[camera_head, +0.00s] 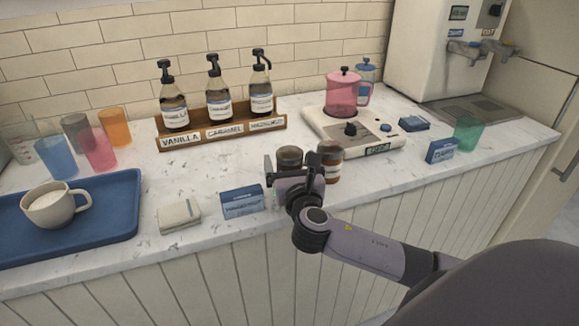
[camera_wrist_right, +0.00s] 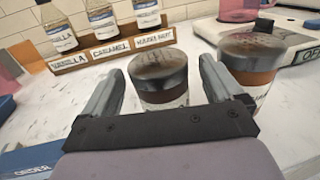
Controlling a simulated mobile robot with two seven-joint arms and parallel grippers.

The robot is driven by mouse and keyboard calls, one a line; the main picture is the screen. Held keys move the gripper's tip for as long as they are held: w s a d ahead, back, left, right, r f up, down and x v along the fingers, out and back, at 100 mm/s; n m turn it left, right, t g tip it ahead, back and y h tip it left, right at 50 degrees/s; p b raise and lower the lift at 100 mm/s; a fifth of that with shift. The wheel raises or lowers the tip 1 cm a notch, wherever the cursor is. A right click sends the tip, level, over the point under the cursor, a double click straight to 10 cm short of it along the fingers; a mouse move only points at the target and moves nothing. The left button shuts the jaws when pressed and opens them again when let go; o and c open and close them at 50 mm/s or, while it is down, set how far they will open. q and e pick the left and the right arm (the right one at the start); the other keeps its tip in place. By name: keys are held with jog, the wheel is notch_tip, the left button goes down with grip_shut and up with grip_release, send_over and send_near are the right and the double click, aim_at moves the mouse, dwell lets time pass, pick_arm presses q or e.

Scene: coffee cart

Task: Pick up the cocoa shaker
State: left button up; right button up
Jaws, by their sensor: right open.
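Two jars with dark, speckled tops stand side by side on the counter. I cannot read their labels, so I cannot tell which is the cocoa shaker. The left jar (camera_head: 290,157) also shows in the right wrist view (camera_wrist_right: 160,78), between my fingers. The right jar (camera_head: 330,160), with a brown band, stands in the right wrist view (camera_wrist_right: 262,62) outside my right finger. My right gripper (camera_head: 291,176) is open, with its fingers on either side of the left jar; contact is not visible. The left jar's lower part is hidden by the gripper. My left gripper is not in view.
A blue box (camera_head: 241,202) and a pale block (camera_head: 179,217) lie left of the gripper near the counter's front edge. A syrup bottle rack (camera_head: 222,133) stands behind. A scale (camera_head: 350,135) carrying a pink pitcher (camera_head: 342,97) is behind right. A blue tray (camera_head: 122,205) holds a cup (camera_head: 50,207).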

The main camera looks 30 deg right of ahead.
jog(key=shift+x, duration=1.55)
jog(key=c, duration=1.1)
jog(key=shift+r, duration=0.1)
